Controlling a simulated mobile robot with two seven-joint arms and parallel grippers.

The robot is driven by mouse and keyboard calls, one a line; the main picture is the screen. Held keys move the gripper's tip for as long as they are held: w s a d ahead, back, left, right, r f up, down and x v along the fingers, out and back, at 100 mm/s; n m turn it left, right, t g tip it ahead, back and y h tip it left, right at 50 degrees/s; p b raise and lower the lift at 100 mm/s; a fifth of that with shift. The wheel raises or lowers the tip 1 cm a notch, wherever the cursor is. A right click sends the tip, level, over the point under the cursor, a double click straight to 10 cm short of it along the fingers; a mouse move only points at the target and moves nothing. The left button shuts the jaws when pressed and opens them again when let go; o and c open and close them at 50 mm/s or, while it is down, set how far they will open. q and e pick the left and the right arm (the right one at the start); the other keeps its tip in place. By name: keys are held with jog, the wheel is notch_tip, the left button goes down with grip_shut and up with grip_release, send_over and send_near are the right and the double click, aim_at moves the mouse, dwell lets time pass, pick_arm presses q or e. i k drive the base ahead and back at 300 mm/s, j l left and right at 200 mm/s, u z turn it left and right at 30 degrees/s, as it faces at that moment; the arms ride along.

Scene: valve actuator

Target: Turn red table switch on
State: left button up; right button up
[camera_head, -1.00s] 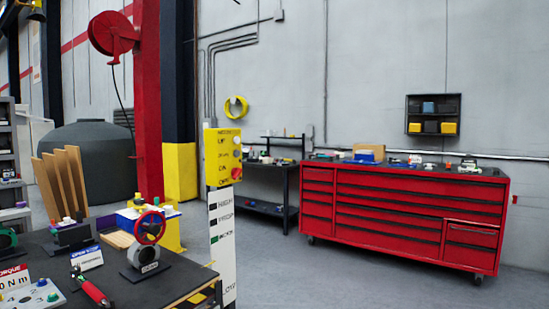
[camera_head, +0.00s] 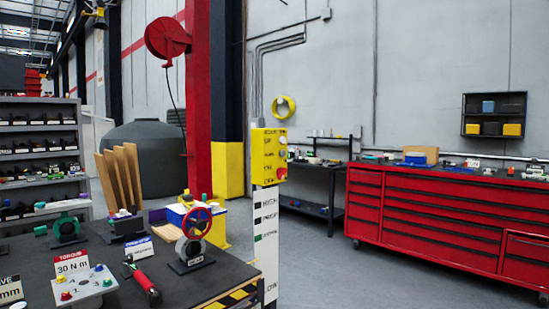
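A dark work table (camera_head: 190,290) stands at the lower left. On it, a light grey switch panel (camera_head: 92,291) carries small coloured knobs, among them a red knob (camera_head: 66,295) at its near left corner. The knob is too small to tell its on or off position. A sign reading "TORQUE 30 N m" (camera_head: 72,265) stands behind the panel. A valve with a red handwheel (camera_head: 197,222) stands upright at the table's right side. Neither of my grippers shows in the view.
A red-handled tool (camera_head: 146,283) lies on the table beside the panel. A yellow control box (camera_head: 268,155) on a white post stands beyond the table. A red tool cabinet (camera_head: 430,220) is at the right. Grey floor (camera_head: 330,270) between is free.

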aim_at(280, 172)
jog(key=i+l, duration=0.65)
jog(key=i+l+z, duration=0.1)
jog(key=i+l, duration=0.6)
jog(key=i, duration=0.2)
